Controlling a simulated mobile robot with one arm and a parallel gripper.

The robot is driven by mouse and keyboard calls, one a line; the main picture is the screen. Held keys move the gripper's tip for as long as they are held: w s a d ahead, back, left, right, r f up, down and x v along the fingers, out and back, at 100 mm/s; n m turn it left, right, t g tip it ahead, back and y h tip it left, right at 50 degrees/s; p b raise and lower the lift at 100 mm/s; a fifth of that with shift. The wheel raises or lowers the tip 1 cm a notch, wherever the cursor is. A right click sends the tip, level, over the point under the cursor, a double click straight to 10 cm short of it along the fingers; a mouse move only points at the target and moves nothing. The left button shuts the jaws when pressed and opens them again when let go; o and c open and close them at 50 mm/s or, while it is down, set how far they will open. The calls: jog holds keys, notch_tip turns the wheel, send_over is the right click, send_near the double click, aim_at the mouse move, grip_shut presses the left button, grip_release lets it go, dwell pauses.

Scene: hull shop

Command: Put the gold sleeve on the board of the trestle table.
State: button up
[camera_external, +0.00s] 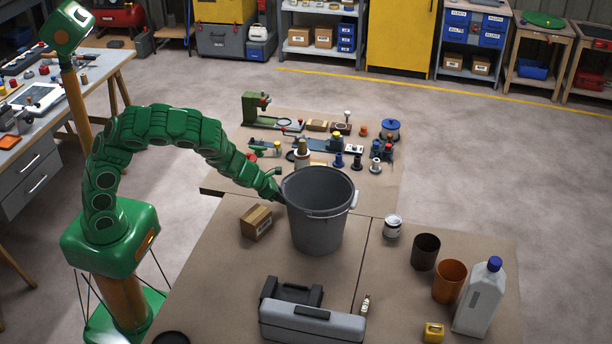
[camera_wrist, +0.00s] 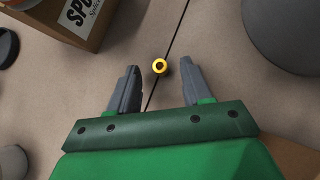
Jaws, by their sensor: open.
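The gold sleeve (camera_wrist: 160,67) is a small ring with a dark hole, on a brown surface by a dark seam in the wrist view. I cannot make it out in the external view. My gripper (camera_wrist: 158,75) is open and empty, its two grey fingers apart, with the sleeve in line with the gap near the fingertips. In the external view my gripper (camera_external: 277,190) is partly hidden at the left side of a grey bucket (camera_external: 316,228). Brown-topped tables (camera_external: 215,270) stand before me; I cannot tell which is the trestle table.
A cardboard box (camera_external: 256,222) stands left of the bucket; a box (camera_wrist: 78,18) also shows at the wrist view's upper left. A grey toolbox (camera_external: 312,325), a brown cup (camera_external: 425,251), an orange cup (camera_external: 449,281) and a white jug (camera_external: 480,302) stand nearer. Tools crowd the far board.

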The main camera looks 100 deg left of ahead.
jog(key=shift+x, duration=0.85)
jog(key=shift+r, duration=0.1)
grip_shut()
